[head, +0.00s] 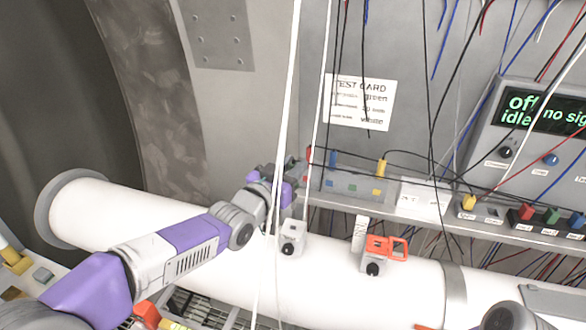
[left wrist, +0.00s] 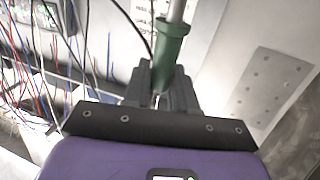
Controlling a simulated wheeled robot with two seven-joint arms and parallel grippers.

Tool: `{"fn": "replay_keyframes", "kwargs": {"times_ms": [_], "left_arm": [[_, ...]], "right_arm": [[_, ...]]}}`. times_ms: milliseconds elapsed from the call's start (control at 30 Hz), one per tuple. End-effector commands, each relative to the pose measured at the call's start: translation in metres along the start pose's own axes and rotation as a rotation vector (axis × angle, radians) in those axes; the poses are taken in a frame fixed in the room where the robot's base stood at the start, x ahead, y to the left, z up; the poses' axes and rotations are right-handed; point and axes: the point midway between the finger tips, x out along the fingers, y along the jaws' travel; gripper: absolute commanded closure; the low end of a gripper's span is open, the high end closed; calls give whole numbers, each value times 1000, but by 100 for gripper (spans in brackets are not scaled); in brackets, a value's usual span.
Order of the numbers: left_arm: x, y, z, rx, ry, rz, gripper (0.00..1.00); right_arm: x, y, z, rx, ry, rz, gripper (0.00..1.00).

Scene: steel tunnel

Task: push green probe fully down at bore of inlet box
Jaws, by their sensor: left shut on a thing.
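My left gripper (head: 283,185) is above the white pipe, near its upper edge, a little above and left of a small grey box (head: 291,240) with a black knob. In the left wrist view its dark fingers (left wrist: 164,85) are shut on the green probe (left wrist: 171,45), a dark green cylinder with a pale rod at its far end. The probe cannot be made out in the head view. A second grey box (head: 372,266) with an orange clip sits further right on the pipe. No box label is readable, and no bore shows. My right gripper is not in view.
The white pipe (head: 170,225) runs across the front. Behind it a shelf (head: 330,203) carries coloured plugs. A test card (head: 358,102) is on the wall, and a meter (head: 540,115) stands at right. Several loose wires hang down, including pale ones beside my left gripper.

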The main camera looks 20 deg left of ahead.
Motion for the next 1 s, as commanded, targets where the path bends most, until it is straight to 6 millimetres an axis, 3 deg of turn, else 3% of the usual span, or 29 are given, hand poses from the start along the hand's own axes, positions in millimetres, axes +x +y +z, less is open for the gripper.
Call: {"fn": "replay_keyframes", "kwargs": {"times_ms": [500,1000], "left_arm": [[0,0,51,-1,-2,0,100],[0,0,56,-1,-1,-1,100]], "right_arm": [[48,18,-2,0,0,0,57],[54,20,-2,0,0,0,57]]}}
